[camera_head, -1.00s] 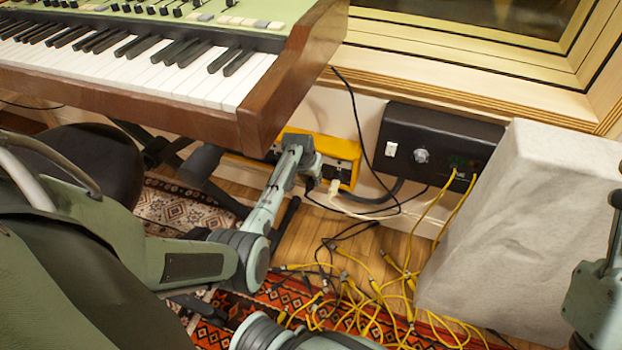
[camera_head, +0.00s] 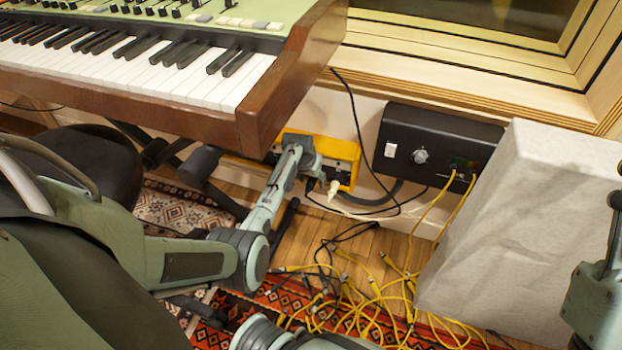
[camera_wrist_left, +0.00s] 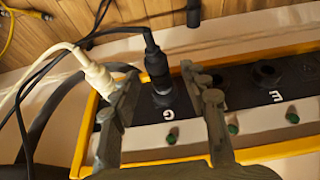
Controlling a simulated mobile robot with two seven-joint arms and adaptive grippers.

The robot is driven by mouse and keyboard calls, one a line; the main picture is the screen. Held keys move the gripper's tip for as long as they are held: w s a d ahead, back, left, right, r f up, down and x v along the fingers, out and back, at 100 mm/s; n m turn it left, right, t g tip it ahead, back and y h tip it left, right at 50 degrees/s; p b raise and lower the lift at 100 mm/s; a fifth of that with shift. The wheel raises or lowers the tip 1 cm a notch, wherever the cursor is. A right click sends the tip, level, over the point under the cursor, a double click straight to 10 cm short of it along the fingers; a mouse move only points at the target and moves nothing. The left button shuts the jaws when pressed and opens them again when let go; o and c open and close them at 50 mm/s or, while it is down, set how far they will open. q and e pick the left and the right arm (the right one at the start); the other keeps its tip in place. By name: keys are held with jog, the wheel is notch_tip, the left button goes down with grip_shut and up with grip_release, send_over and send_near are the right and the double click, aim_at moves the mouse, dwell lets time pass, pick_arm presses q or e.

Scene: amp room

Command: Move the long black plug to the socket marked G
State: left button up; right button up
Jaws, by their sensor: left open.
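A long black plug (camera_wrist_left: 156,64) with a black cable stands over the socket marked G (camera_wrist_left: 165,99), its lower end at the socket; I cannot tell how deep it sits. In the head view the left gripper (camera_head: 305,160) reaches down over the yellow power box (camera_head: 343,150), and the black plug is mostly hidden there.
A white plug (camera_wrist_left: 97,75) stands tilted close beside the left finger; it also shows in the head view (camera_head: 333,188). The socket marked E (camera_wrist_left: 266,73) is empty. The keyboard (camera_head: 200,70) overhangs the box's left part. Tangled yellow cables (camera_head: 370,305) lie on the floor.

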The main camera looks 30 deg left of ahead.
pick_arm(q)
jog(key=shift+r, duration=0.1)
jog(key=v, duration=1.1)
jog(key=shift+s+r, duration=0.3)
jog(key=shift+r, duration=0.05)
jog(key=shift+s, duration=0.1)
